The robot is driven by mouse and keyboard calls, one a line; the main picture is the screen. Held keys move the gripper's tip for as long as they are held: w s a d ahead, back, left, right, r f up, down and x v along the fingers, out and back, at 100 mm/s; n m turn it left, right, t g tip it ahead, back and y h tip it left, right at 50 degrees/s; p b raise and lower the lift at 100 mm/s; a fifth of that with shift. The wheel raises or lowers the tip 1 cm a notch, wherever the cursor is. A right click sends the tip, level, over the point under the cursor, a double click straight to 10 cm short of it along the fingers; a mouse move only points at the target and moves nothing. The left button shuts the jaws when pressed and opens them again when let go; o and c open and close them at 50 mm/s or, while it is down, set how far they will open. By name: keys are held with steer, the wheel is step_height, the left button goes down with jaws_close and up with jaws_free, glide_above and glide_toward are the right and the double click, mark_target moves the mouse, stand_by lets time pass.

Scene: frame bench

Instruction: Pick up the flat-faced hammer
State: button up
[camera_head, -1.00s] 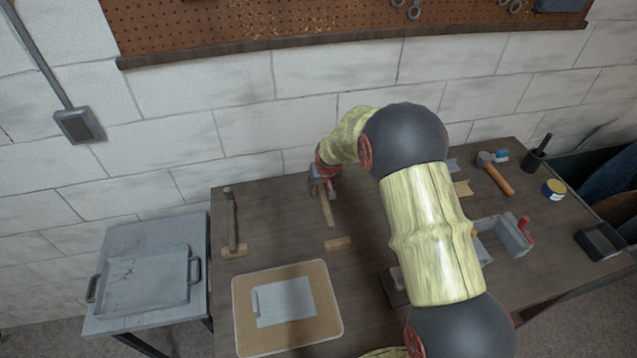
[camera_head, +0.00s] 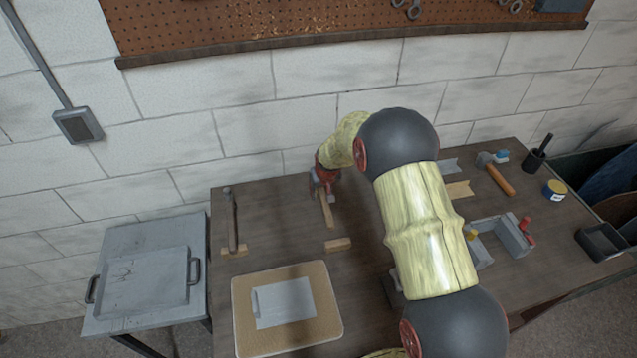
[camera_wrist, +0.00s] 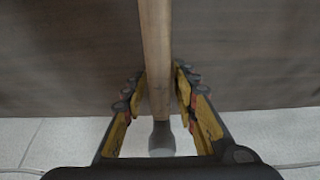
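A hammer with a pale wooden handle (camera_head: 326,210) lies on the bench under my gripper (camera_head: 325,186). In the wrist view its handle (camera_wrist: 156,50) runs between the two fingers of my gripper (camera_wrist: 159,72), with its grey head (camera_wrist: 161,138) at the lower end. The fingers stand on both sides of the handle, with narrow gaps showing; my gripper looks open. The head's face shape is not clear. A second hammer (camera_head: 233,222) lies at the bench's left, its handle end by a wooden block. A third hammer (camera_head: 497,178), orange-handled, lies at the right.
A wooden block (camera_head: 338,245) sits near the handle's front end. A cork-coloured board (camera_head: 326,325) with a grey sheet lies at the front. A grey vise-like tool (camera_head: 512,237), a yellow tin (camera_head: 555,190) and a dark cup (camera_head: 534,162) are at the right. The wall is close behind.

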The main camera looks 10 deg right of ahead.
steer(key=c, duration=0.6)
jaws_close()
